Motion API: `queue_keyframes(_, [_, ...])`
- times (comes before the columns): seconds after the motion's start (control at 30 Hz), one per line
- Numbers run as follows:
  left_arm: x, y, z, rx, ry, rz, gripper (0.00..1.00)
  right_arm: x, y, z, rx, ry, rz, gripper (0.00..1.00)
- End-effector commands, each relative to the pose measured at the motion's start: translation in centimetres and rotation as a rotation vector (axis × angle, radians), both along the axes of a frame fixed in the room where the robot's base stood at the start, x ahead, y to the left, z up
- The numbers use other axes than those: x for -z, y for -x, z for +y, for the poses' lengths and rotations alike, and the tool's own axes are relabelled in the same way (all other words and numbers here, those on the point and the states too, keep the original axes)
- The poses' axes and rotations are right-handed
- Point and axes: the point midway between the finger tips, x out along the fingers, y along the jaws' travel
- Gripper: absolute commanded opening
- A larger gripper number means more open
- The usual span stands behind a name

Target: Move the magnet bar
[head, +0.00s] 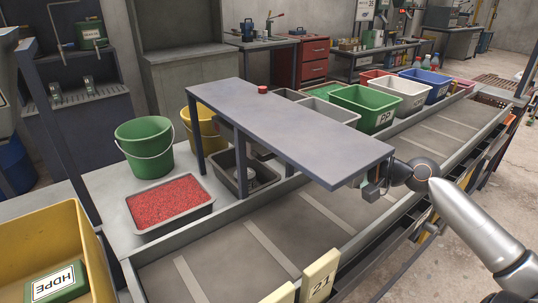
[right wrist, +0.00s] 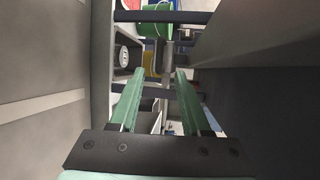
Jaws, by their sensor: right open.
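A short dark bar (head: 262,153), which may be the magnet bar, shows partly under the grey raised shelf (head: 290,130) that spans the conveyor; the shelf hides much of it. In the right wrist view a grey bar-like piece (right wrist: 168,62) shows beyond and between the fingertips, apart from them; I cannot tell surely that it is the same bar. My right gripper (right wrist: 160,74) has two green fingers spread apart with nothing held. In the head view my right arm reaches in at the shelf's right end, and the shelf hides the fingers. My left gripper is not in view.
The conveyor belt (head: 300,212) runs beneath the shelf between low rails. A red-filled tray (head: 170,203), a green bucket (head: 145,150) and a yellow bucket (head: 206,128) stand left. Several coloured bins, including a green one (head: 362,106), line the back. Shelf posts stand close by.

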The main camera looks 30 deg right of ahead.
Motion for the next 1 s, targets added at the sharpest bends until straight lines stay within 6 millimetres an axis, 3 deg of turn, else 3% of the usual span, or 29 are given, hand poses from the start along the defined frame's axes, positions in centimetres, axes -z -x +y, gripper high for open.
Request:
queue_keyframes(0.4, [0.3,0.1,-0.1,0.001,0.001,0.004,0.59,0.8,-4.3,2.2,0.000,0.002,-0.002,0.47])
queue_keyframes(1.0, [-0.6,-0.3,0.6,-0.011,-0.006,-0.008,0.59,1.8,-8.9,4.5,0.003,0.000,-0.001,0.47])
